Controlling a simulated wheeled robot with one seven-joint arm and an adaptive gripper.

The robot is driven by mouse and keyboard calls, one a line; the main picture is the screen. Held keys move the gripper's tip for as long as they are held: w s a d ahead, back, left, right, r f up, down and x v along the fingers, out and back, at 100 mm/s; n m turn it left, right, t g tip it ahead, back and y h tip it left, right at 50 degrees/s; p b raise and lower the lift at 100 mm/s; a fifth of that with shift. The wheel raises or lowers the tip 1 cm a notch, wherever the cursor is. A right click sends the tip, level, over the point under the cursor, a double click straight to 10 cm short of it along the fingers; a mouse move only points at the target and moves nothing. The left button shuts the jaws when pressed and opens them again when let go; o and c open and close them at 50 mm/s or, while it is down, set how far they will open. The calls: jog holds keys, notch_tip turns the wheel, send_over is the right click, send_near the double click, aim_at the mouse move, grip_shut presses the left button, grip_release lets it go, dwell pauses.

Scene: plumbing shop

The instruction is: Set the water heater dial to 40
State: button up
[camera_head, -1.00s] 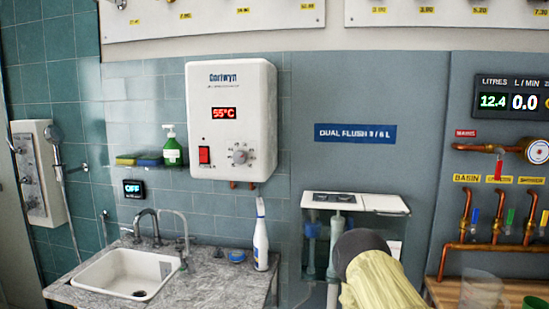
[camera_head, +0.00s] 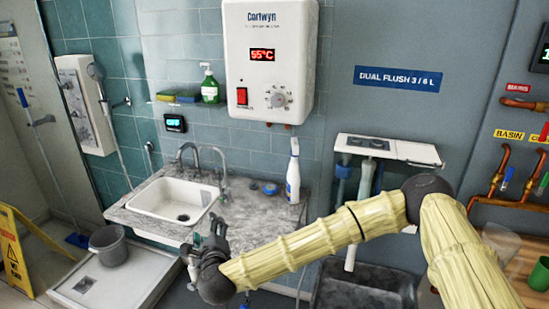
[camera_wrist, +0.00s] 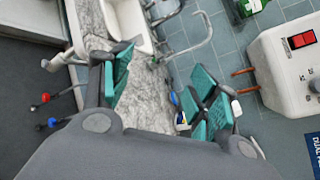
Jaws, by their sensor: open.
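The white water heater (camera_head: 268,60) hangs on the tiled wall. Its red display (camera_head: 262,55) reads 55°C. The grey round dial (camera_head: 279,97) is at the lower right of its front, beside a red switch (camera_head: 242,96). My gripper (camera_head: 218,232) is in front of the counter, below and left of the heater, well away from the dial. In the wrist view its teal fingers (camera_wrist: 160,92) are spread apart with nothing between them. The heater (camera_wrist: 290,65) lies at the right of that view, with the dial (camera_wrist: 314,84) cut by the edge.
A sink (camera_head: 172,205) with taps is set in the stone counter (camera_head: 262,222). A white spray bottle (camera_head: 293,172) stands on the counter below the heater. A green soap bottle (camera_head: 209,86) is on the shelf. A cistern (camera_head: 390,150) stands right; a yellow sign (camera_head: 18,255) left.

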jog(key=w+d+r+m+t+h+p, duration=0.1)
jog(key=w+d+r+m+h, duration=0.2)
jog(key=r, duration=0.4)
jog(key=w+d+r+m+t+h+p, duration=0.1)
jog(key=w+d+r+m, duration=0.1)
jog(key=w+r+m, duration=0.3)
jog(key=w+d+r+m+t+h, duration=0.1)
jog(key=w+d+r+m+h, duration=0.15)
jog(key=r, duration=0.55)
jog(key=m+g+h+p, duration=0.15)
jog(key=m+h, duration=0.25)
jog(key=m, duration=0.5)
send_near(276, 102)
jog(key=shift+n+t, duration=0.25)
jog(key=shift+n, duration=0.1)
jog(key=p+x, duration=0.4)
jog(key=x, duration=0.3)
jog(key=shift+p+x, duration=0.5)
jog(key=shift+x, duration=0.35)
jog(key=shift+f, duration=0.15)
jog(key=c, duration=1)
